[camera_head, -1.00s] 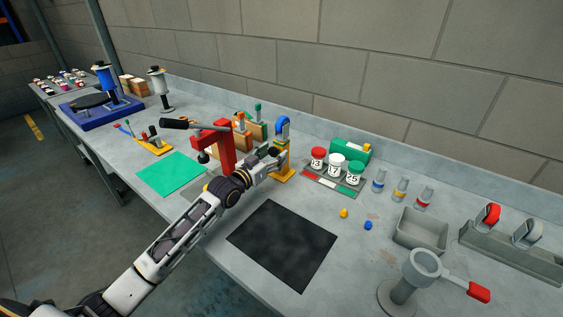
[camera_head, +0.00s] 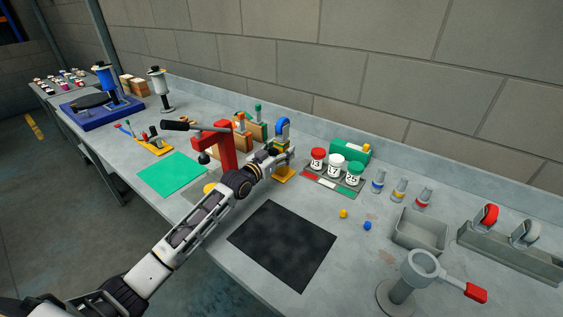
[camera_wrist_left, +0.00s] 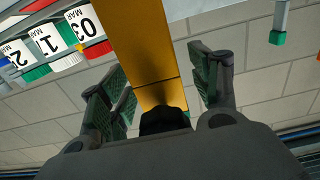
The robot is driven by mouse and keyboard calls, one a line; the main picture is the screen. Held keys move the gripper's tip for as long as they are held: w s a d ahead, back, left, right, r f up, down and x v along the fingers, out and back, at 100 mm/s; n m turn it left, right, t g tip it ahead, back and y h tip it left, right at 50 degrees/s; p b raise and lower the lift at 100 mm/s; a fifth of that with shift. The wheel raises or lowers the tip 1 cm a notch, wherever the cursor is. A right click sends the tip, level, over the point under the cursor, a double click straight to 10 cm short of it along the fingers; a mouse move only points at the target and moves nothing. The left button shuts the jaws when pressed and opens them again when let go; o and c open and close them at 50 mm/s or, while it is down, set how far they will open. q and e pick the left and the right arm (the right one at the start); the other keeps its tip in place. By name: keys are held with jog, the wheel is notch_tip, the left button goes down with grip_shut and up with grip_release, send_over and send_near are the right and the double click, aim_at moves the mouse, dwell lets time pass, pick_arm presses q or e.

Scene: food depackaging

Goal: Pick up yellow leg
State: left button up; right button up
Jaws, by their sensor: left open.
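The yellow leg is the upright of a yellow stand with a blue ring at its top. Its flat base (camera_head: 284,174) shows on the table in the head view, while my gripper hides much of the upright. My left gripper (camera_head: 283,154) is at the stand. In the left wrist view the yellow leg (camera_wrist_left: 145,50) runs down between the two fingers of my open left gripper (camera_wrist_left: 165,90). Gaps show on both sides of it, and a black part covers its lower end. My right gripper is not in view.
Labelled jars (camera_head: 336,164) in a rack stand just right of the stand. A red press (camera_head: 214,145) with a black handle stands close on the left. A black mat (camera_head: 283,246) lies in front, with open table around it. A grey bin (camera_head: 420,232) stands further right.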

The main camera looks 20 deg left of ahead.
pick_arm(q)
jog(key=shift+w+d, duration=0.1)
jog(key=shift+w, duration=0.15)
dwell(0.3)
grip_shut()
jog(key=shift+r, duration=0.1)
dwell(0.4)
